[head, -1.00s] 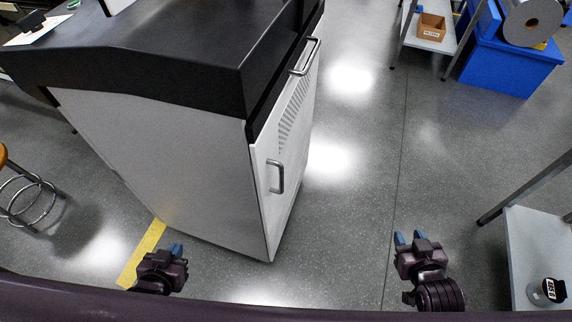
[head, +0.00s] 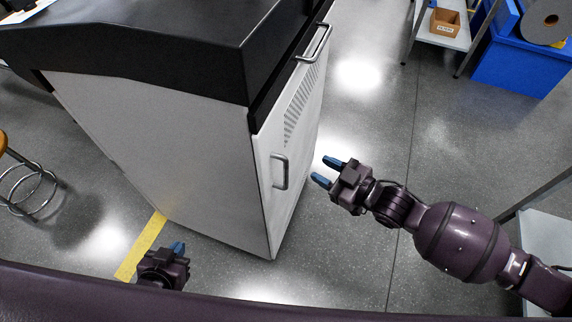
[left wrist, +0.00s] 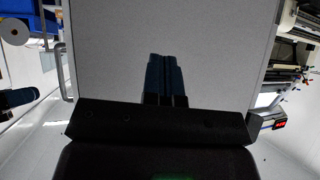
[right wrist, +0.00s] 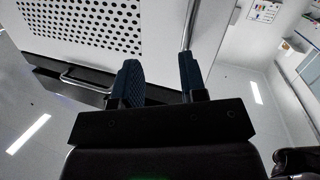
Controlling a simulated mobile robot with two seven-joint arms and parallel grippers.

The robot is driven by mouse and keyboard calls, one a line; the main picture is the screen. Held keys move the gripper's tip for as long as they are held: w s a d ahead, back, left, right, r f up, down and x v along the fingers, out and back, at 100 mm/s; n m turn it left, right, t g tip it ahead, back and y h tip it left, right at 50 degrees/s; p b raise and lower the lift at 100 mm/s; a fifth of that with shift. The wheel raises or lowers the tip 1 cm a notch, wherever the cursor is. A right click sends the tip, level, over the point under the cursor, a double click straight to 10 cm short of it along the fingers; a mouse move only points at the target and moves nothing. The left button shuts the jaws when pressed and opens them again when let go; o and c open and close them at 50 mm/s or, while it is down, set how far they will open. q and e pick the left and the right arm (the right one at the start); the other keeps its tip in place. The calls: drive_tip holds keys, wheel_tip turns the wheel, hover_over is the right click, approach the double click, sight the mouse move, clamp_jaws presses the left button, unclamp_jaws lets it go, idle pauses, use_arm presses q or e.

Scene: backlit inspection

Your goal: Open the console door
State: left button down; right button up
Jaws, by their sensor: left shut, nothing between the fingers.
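The console (head: 160,150) has a grey side, a black top and a white door (head: 292,140) on its right face. The door is shut. It carries a vertical metal handle (head: 280,171) and a perforated vent, which also shows in the right wrist view (right wrist: 95,18). My right gripper (head: 327,171) is open and empty, right of the door handle and apart from it. In the right wrist view the handle bar (right wrist: 188,25) shows just beyond the fingertips. My left gripper (head: 177,248) is shut and empty, low before the console's grey side.
A second metal handle (head: 314,43) is on the upper edge of the console. A stool (head: 25,190) stands at far left. Blue bins (head: 510,65) and a shelf with a cardboard box (head: 444,23) stand back right.

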drive_tip(key=s+f+g+y, duration=0.1)
drive_tip(key=s+f, duration=0.2)
drive_tip(key=shift+m+y, duration=0.7)
drive_tip(key=x, duration=0.3)
drive_tip(key=r+x, duration=0.1)
drive_tip(key=x, duration=0.6)
drive_tip(key=shift+a+r, duration=0.1)
drive_tip(key=shift+r, duration=0.05)
clamp_jaws()
